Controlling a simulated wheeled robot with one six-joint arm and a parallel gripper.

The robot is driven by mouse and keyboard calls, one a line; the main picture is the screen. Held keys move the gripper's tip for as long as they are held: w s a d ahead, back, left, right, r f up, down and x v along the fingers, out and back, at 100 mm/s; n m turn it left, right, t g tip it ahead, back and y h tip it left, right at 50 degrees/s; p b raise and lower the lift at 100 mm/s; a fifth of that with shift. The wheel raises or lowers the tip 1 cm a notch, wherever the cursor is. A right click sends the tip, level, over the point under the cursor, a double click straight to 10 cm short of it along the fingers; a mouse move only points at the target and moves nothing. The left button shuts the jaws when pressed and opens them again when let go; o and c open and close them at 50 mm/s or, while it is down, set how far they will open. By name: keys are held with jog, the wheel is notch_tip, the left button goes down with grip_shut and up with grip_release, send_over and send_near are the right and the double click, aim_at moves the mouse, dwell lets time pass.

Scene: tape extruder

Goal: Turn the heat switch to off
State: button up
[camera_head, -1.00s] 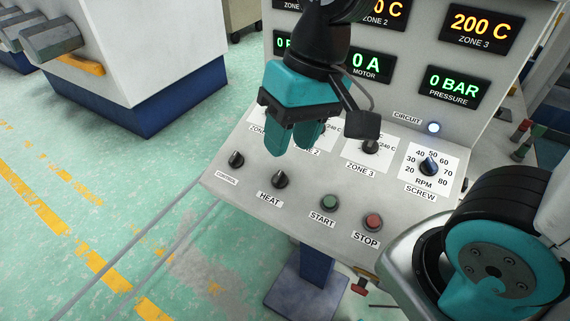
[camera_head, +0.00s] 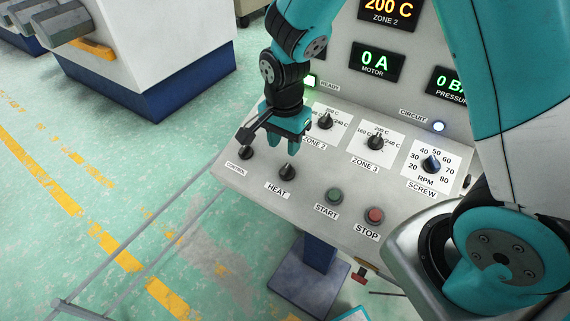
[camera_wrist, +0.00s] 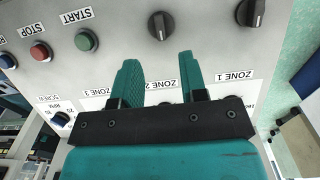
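The HEAT switch (camera_head: 287,172) is a black rotary knob on the front left of the sloped panel, above its HEAT label. In the wrist view the HEAT knob (camera_wrist: 161,25) shows upside down near the top, beyond the fingertips and roughly in line with the gap between them. My gripper (camera_head: 287,132) has teal fingers and is above the panel, behind the HEAT knob and apart from it. In the wrist view my gripper (camera_wrist: 157,66) is open and empty. The knob's exact pointer setting is too small to read.
The CONTROL knob (camera_head: 246,153) is left of HEAT. The green START button (camera_head: 334,195) and red STOP button (camera_head: 375,215) are to the right. ZONE 2 (camera_head: 325,121), ZONE 3 (camera_head: 375,142) and SCREW (camera_head: 430,163) dials stand behind, below the upright display panel (camera_head: 408,62).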

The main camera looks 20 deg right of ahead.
aim_at(284, 170)
notch_tip(284, 170, down, 9)
jog(key=shift+f+p, duration=0.1)
jog(key=shift+p, duration=0.65)
grip_shut()
